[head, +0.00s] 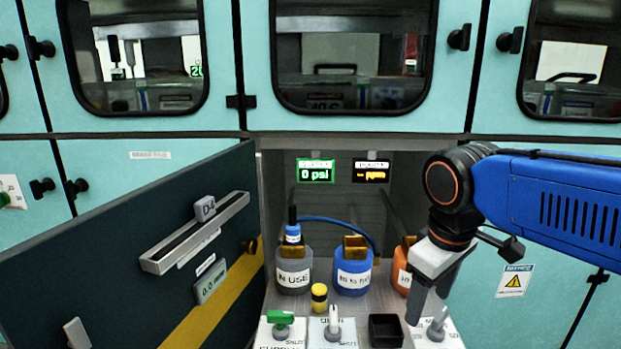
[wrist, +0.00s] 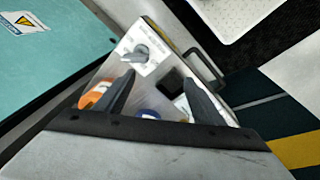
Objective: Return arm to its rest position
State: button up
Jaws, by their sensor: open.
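My blue arm (head: 550,195) reaches in from the right in the head view, bent down at the black wrist joint. My gripper (head: 428,302) points down in front of the open compartment's right side, overlapping the orange bottle (head: 401,275) in the picture. In the wrist view my gripper (wrist: 158,76) has its two dark fingers spread apart with nothing held between them. Below them show the white valve plate (wrist: 145,50) and the black square cup (wrist: 172,80).
The compartment holds a grey bottle (head: 293,272), a blue bottle (head: 352,272) and a small yellow-black object (head: 319,297). A black square cup (head: 386,330) stands at the front among valve handles. Teal cabinet doors (head: 255,60) stand behind.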

jog(key=s+d+f+m+t, duration=0.2)
jog(key=s+d+f+m, duration=0.4)
jog(key=d+f+m, duration=0.1)
jog(key=shift+s+d+f+t, duration=0.3)
jog(key=shift+s+f+t, duration=0.1)
jog(key=shift+f, duration=0.4)
